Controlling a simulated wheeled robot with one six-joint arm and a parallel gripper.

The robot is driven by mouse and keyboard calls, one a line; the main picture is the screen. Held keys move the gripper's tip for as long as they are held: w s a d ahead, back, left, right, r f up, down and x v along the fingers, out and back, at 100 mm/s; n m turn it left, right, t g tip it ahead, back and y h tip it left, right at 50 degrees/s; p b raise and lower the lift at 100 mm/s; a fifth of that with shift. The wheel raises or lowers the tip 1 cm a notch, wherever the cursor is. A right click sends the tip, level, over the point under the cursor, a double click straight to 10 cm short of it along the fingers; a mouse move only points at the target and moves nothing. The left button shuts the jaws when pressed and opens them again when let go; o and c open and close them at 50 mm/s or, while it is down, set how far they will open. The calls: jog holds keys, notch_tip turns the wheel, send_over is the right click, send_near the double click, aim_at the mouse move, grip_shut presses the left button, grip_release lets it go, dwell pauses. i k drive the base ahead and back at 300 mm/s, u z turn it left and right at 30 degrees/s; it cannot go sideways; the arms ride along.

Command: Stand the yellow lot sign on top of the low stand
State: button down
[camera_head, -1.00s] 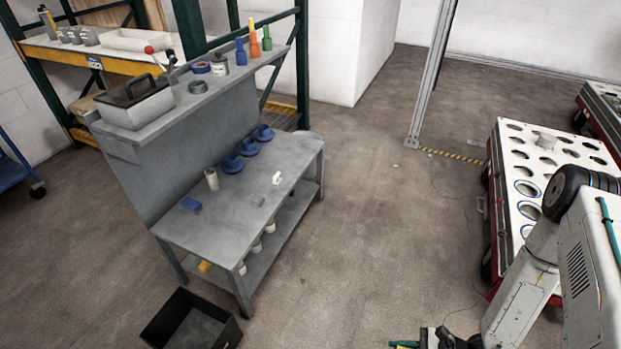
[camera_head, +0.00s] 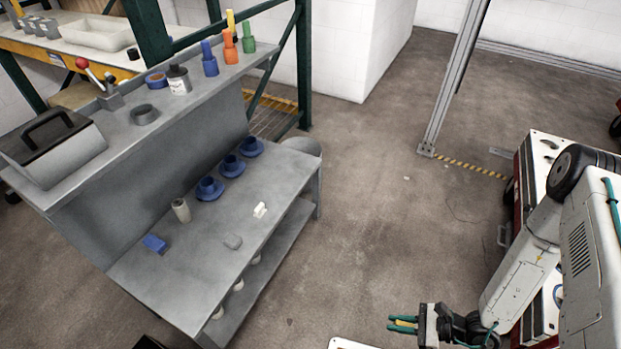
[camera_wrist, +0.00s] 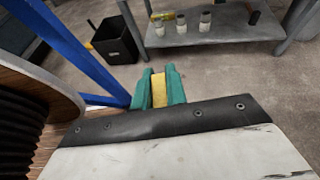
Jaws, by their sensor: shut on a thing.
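My gripper (camera_head: 403,323) has green fingers and is shut on a narrow yellow piece, the yellow lot sign (camera_wrist: 159,92), in the wrist view. Most of the sign is hidden between the fingers, so its shape and tilt are unclear. In the head view my gripper is held out over the floor, right of the grey workbench (camera_head: 190,285) and apart from it.
The bench also holds a grey cylinder (camera_head: 181,210), a white piece (camera_head: 260,209) and blue cups (camera_head: 232,166). Its raised shelf carries bottles and a toolbox (camera_head: 55,150). A black bin (camera_wrist: 116,40) and a blue strut (camera_wrist: 75,45) show in the wrist view.

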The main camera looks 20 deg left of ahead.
aim_at(281, 177)
jog(key=i, duration=2.9)
jog(key=u, duration=2.65)
